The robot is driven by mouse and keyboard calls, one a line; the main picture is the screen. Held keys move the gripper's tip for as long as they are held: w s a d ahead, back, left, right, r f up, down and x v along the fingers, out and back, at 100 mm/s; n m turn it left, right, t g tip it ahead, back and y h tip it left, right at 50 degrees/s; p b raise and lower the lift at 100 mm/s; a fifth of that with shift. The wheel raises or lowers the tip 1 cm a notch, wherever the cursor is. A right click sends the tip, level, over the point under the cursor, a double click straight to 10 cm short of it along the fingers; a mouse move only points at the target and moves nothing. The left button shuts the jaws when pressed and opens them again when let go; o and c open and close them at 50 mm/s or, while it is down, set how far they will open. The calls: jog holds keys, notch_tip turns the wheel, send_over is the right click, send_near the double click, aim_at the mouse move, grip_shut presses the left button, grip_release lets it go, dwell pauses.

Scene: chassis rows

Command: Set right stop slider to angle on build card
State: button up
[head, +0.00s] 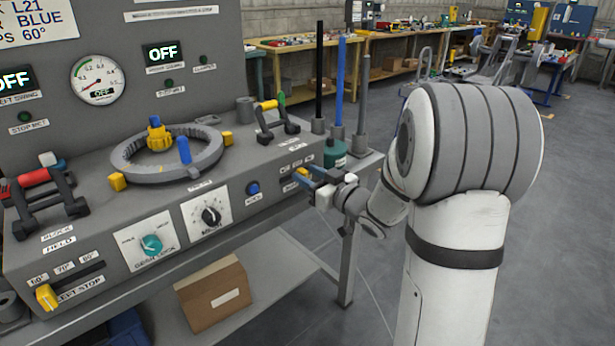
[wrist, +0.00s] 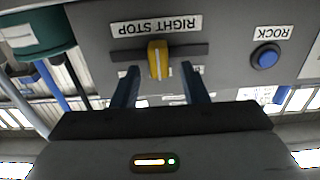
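My gripper (wrist: 159,75) is open, with one blue finger on each side of the knob and a gap on both sides. In the head view my gripper (head: 312,177) is at the panel's right end, by the yellow knob (head: 301,171). The angle marks there are too small or partly hidden to read surely. The build card (head: 38,20) is cut off; it shows "L21", "BLUE" and "PS 60°".
A blue ROCK button (wrist: 266,58) is beside the slider. The left stop slider (head: 47,297), a round dial (head: 211,214) and a teal knob (head: 151,245) are on the same panel. A green canister (head: 335,153) and upright rods (head: 339,85) stand close to my gripper.

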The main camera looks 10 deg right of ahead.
jog(key=shift+w+a, duration=0.25)
jog(key=shift+w, duration=0.2)
jog(key=shift+c, duration=0.2)
grip_shut()
